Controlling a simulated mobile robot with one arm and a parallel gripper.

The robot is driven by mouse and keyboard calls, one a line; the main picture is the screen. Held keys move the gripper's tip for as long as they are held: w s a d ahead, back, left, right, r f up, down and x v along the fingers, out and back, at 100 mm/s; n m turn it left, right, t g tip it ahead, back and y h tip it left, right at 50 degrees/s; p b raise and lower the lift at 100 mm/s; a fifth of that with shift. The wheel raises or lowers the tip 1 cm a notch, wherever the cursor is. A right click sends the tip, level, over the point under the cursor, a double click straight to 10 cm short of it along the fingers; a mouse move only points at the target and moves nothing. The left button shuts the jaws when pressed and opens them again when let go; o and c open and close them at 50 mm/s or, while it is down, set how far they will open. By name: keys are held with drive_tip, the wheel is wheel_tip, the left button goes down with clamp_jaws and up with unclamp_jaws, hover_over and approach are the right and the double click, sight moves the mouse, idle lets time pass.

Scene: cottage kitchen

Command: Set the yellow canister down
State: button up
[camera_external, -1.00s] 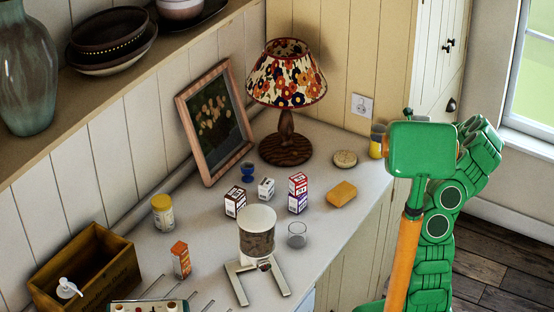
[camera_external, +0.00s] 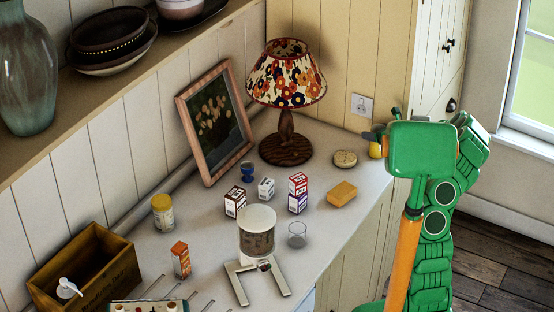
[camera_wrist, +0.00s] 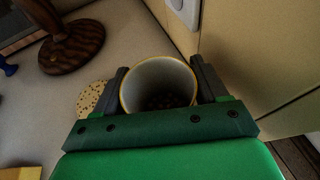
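The yellow canister shows in the wrist view as an open, round vessel with a yellow rim (camera_wrist: 123,103), a pale inside and something dark at its bottom. My gripper (camera_wrist: 160,72) has one dark finger on each side of it, close against its walls with no clear gap. In the external view a small part of the yellow canister (camera_external: 376,151) shows left of my green body, at the counter's far right end; the rest is hidden. A grey finger lies across its upper part. I cannot tell whether its base touches the counter.
A speckled round biscuit (camera_external: 345,159) lies just left of the canister, also in the wrist view (camera_wrist: 92,97). The lamp (camera_external: 286,148) stands farther left, with a yellow block (camera_external: 342,194) nearer. The wall socket (camera_external: 361,105) is behind. Small cartons (camera_external: 298,193) stand mid-counter.

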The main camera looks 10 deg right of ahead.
drive_tip(key=c, duration=0.7)
drive_tip(key=shift+r, duration=0.1)
drive_tip(key=shift+c, duration=0.2)
drive_tip(key=shift+r, duration=0.2)
wheel_tip(320, 180, up, 2)
drive_tip(key=shift+r, duration=0.15)
drive_tip(key=s+a+r, duration=0.1)
drive_tip(key=s+r, duration=0.9)
drive_tip(key=s, duration=0.4)
drive_tip(key=shift+a, duration=0.4)
